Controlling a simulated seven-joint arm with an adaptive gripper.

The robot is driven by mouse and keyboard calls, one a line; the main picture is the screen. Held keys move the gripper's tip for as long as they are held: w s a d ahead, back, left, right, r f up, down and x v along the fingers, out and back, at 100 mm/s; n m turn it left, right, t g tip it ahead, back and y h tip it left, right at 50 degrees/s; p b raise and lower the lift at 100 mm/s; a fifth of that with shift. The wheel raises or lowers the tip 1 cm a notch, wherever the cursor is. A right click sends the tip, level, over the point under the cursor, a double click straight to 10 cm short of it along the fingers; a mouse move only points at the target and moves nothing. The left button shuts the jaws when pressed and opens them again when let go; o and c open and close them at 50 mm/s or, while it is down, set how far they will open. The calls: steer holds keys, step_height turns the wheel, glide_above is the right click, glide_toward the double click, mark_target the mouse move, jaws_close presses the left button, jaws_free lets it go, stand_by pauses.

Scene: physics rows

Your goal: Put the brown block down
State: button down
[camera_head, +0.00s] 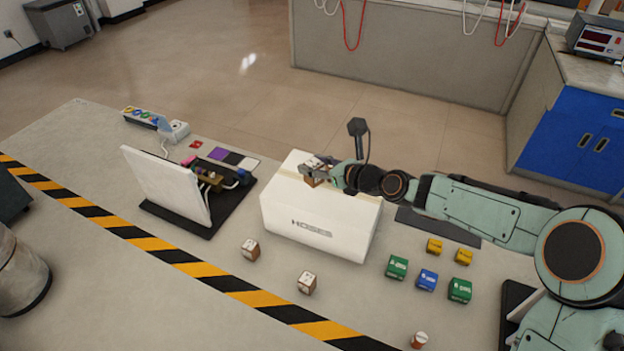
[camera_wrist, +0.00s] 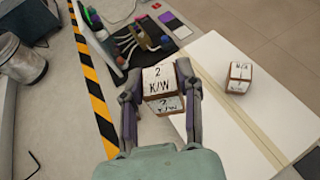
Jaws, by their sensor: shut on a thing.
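My gripper (camera_head: 316,170) is above the white box (camera_head: 318,228) in the head view. In the wrist view my gripper (camera_wrist: 156,88) is shut on a brown block (camera_wrist: 158,78) with white labelled faces, one reading "2 K/W". The block sits between both fingers. In the head view the held block (camera_head: 312,181) shows only partly under the fingers, and I cannot tell the gap below it. Another brown block with white labels (camera_wrist: 239,77) rests on the white box top in the wrist view, apart from the fingers.
Brown-and-white blocks (camera_head: 250,250) (camera_head: 307,283) (camera_head: 419,340) stand on the table (camera_head: 190,290). Green (camera_head: 397,267), blue (camera_head: 427,280) and yellow blocks (camera_head: 434,246) stand right of the box. A white upright panel (camera_head: 168,185) stands left. Bare tabletop lies front left.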

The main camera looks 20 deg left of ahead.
steer(key=w+a+f, duration=0.1)
steer(key=f, duration=0.1)
steer(key=w+a+f, duration=0.2)
steer(key=f, duration=0.1)
steer(key=shift+w+f, duration=0.3)
steer(key=shift+w, duration=0.1)
steer(key=shift+w+f, duration=0.15)
steer(key=shift+f, duration=1.55)
steer(key=shift+f, duration=0.15)
steer(key=c, duration=0.7)
jaws_free()
steer(key=shift+c, duration=0.2)
